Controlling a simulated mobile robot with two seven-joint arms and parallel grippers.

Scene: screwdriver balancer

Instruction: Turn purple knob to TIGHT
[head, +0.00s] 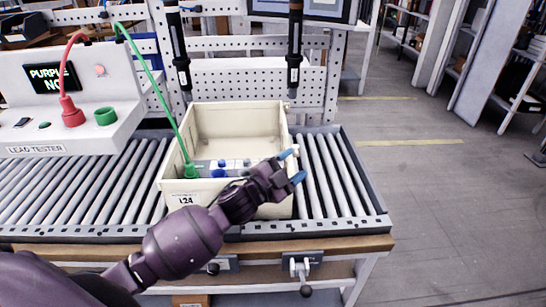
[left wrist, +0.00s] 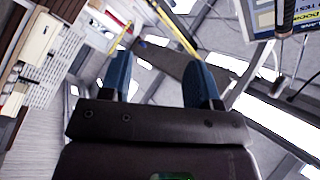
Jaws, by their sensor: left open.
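No purple knob can be made out in either view. The cream bin (head: 235,115) labelled L24 stands on the roller conveyor and holds a grey unit with small blue knobs (head: 220,168) and a green plug (head: 191,171). Part of the unit is hidden behind my arm. My left gripper (head: 293,166) is open over the bin's right side, its blue fingertips apart and pointing right. In the left wrist view the open fingers (left wrist: 160,75) have nothing between them.
The lead tester (head: 60,100) at the left has a screen reading "PURPLE NO", partly cut by a red lead. A green cable runs from it to the bin. Two screwdrivers (head: 294,60) hang behind the bin. Rollers (head: 335,180) right of the bin are clear.

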